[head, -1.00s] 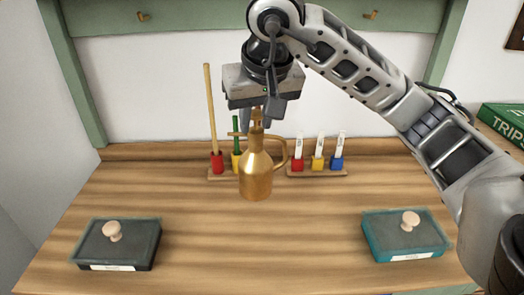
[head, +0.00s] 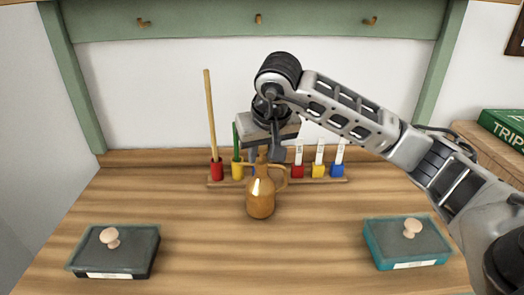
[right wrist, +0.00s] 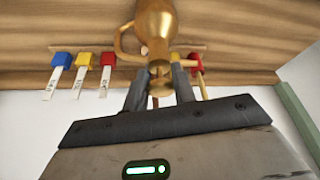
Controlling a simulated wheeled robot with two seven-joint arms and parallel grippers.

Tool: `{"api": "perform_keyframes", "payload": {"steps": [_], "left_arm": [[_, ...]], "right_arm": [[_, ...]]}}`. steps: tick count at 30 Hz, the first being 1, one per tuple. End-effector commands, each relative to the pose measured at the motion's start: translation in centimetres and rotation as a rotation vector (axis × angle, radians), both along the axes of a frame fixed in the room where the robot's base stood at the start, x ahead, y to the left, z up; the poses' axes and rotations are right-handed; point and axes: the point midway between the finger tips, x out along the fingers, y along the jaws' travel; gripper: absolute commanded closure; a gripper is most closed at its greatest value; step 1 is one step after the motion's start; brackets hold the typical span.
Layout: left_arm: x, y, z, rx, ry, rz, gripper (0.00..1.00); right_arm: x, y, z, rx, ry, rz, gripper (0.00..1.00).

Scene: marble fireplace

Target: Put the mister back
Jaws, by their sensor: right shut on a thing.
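The mister (head: 260,200) is a brass-coloured bottle with a side handle, in the middle of the head view. My right gripper (head: 263,152) is above it, pointing down, shut on its narrow top. The right wrist view shows the mister (right wrist: 158,25) with its neck between the two fingers (right wrist: 160,88). The mister looks upright; I cannot tell whether its base touches the table. My left gripper is not in view.
Behind the mister, a wooden rack (head: 277,181) holds red, yellow and blue holders with sticks and white tags. A dark lidded box (head: 115,253) is front left and a teal one (head: 405,246) front right. The tabletop (head: 200,235) between them is clear.

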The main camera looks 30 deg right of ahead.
Motion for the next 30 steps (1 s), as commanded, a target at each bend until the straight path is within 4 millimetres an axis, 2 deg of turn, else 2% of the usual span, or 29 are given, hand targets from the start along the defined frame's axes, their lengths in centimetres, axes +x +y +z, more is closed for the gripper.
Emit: {"api": "perform_keyframes", "payload": {"steps": [8, 9, 10, 11, 18, 22, 26, 30], "left_arm": [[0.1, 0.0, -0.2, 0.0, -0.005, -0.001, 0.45], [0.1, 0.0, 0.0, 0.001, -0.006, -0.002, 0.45], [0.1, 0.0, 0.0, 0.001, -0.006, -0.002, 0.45], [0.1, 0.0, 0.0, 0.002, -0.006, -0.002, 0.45], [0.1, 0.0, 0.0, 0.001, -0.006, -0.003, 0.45], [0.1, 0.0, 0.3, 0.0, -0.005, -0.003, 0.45], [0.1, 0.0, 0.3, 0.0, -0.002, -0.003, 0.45], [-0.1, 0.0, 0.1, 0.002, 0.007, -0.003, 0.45]], "right_arm": [[0.0, 0.0, -0.3, -0.001, -0.003, 0.0, 1.0], [0.0, 0.0, -0.3, 0.0, 0.0, 0.0, 0.62], [0.0, 0.0, -0.3, 0.0, 0.0, 0.0, 0.54], [0.0, 0.0, -0.3, 0.0, 0.0, 0.0, 0.52], [0.0, 0.0, -0.2, 0.0, 0.0, 0.0, 0.52], [-0.1, 0.1, 0.5, 0.001, -0.002, 0.001, 0.52], [-0.8, 0.2, 2.5, 0.0, -0.006, 0.001, 0.52], [-1.9, 0.6, 5.4, 0.0, -0.007, 0.002, 0.52]]}}
